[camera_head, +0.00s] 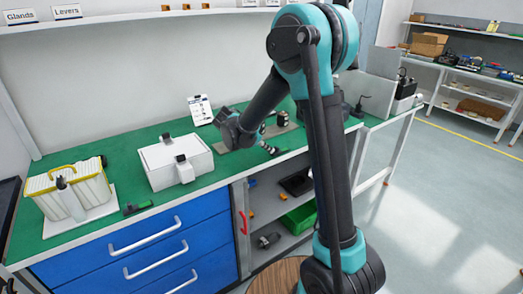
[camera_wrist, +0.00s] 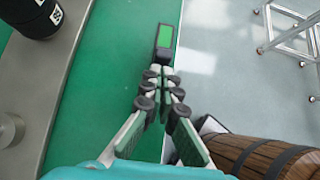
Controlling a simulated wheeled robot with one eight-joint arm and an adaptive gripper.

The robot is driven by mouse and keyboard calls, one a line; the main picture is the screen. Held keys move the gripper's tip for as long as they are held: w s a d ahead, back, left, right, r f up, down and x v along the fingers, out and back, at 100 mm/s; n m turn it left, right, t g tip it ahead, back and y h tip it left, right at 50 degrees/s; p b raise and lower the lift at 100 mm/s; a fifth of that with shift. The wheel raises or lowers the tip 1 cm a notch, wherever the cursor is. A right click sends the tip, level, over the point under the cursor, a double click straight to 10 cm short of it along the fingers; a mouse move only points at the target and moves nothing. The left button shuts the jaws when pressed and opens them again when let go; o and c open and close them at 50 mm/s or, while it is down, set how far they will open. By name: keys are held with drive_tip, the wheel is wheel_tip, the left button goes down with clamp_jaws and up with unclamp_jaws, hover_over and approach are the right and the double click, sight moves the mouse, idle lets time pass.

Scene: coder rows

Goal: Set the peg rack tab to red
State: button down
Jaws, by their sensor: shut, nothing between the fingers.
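A small black block with a green face (camera_wrist: 165,38), which looks like the tab, sits at the green bench edge in the wrist view. I cannot pick it out in the head view. A grey plate (camera_wrist: 85,35) bearing a black cylinder (camera_wrist: 38,15) lies to its left; the cylinder also shows in the head view (camera_head: 283,118). I cannot tell whether this is the peg rack. My gripper (camera_wrist: 163,80) is shut and empty, its fingertips just short of the green-faced block. In the head view my gripper (camera_head: 271,149) is over the bench's front edge.
A white box (camera_head: 165,165) and a yellow-edged bin (camera_head: 85,190) stand left on the bench. A black-and-green piece (camera_head: 137,208) lies near the bin. Blue drawers (camera_head: 150,245) and open shelves with a green tray (camera_head: 300,217) are below. A wooden barrel (camera_wrist: 265,155) stands below the edge.

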drive_tip(key=shift+w+d, duration=0.15)
drive_tip(key=shift+d, duration=0.1)
drive_tip(key=shift+w+d, duration=0.35)
drive_tip(key=shift+d, duration=0.3)
drive_tip(key=shift+w+d, duration=0.4)
drive_tip(key=shift+d, duration=0.25)
drive_tip(key=shift+w+d, duration=0.35)
drive_tip(key=shift+d, duration=0.3)
